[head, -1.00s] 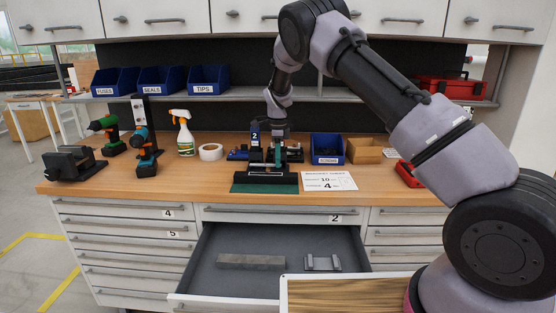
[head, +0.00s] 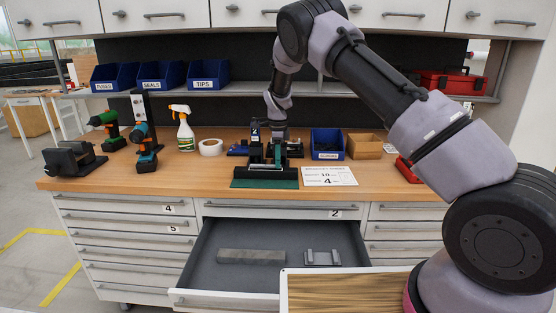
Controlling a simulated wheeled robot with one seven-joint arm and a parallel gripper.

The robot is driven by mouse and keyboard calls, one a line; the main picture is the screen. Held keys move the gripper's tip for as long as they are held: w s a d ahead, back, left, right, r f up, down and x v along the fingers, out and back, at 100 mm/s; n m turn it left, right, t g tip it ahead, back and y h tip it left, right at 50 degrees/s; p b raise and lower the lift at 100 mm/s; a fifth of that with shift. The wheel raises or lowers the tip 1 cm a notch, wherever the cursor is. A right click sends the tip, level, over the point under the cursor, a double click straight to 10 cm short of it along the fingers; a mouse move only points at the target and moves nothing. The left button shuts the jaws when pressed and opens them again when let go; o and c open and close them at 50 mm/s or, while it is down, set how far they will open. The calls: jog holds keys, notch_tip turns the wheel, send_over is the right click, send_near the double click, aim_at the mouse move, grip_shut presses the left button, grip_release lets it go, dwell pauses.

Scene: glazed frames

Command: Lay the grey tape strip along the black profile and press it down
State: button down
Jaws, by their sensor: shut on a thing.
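The black profile (head: 263,173) lies left to right on a dark green mat (head: 264,184) at the front middle of the workbench. My gripper (head: 277,166) points down just over the profile, right of its middle. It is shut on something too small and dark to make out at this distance. I cannot make out the grey tape strip apart from the gripper and the profile. I cannot tell whether the gripper touches the profile.
A printed sheet (head: 329,176) lies right of the mat. A blue bin (head: 327,144) and a white tape roll (head: 211,147) stand behind. Below, an open drawer (head: 215,280) holds a grey bar (head: 251,256) and a metal piece (head: 322,258).

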jog(key=shift+f, duration=0.1)
dwell(0.3)
jog(key=shift+f, duration=0.5)
dwell(0.5)
jog(key=c, duration=0.7)
grip_release()
notch_tip(320, 180, up, 11)
jog(key=shift+f, duration=0.1)
